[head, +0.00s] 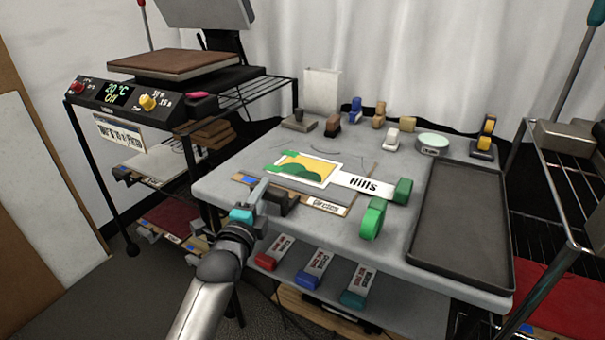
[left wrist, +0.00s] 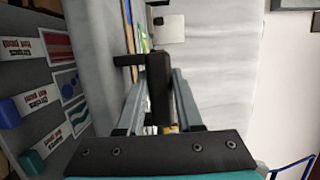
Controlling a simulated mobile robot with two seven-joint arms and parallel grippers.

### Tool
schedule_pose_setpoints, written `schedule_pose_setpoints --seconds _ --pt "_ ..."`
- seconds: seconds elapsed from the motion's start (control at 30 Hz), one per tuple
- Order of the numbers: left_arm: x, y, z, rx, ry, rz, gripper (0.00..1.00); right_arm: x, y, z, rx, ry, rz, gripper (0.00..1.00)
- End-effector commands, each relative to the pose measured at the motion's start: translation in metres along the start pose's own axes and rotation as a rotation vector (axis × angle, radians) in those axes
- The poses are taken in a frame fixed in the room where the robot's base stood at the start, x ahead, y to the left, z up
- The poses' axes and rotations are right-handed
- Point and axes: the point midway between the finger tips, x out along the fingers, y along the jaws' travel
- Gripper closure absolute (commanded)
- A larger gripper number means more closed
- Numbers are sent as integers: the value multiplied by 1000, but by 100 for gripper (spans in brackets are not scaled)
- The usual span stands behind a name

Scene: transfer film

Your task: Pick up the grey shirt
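I cannot pick out the grey shirt with certainty. A pale grey, flat folded piece (head: 148,160) lies on the middle shelf of the left rack and could be cloth. My left gripper (head: 268,197) is at the front left edge of the grey table, to the right of that rack and apart from the pale piece. In the left wrist view its two grey fingers (left wrist: 158,95) flank a dark block, and I cannot tell whether the block is part of the gripper or held. My right gripper is not in view.
A heat press (head: 175,62) tops the left rack; a wire rack stands right.

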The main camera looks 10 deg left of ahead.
Motion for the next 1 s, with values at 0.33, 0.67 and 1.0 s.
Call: schedule_pose_setpoints --seconds 0.33,0.67,1.0 --pt "0 0 0 0 0 0 100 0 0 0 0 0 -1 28" --pt "0 0 0 1 0 0 100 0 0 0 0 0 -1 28" --pt "0 -5 0 -1 0 -8 100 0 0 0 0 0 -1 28"
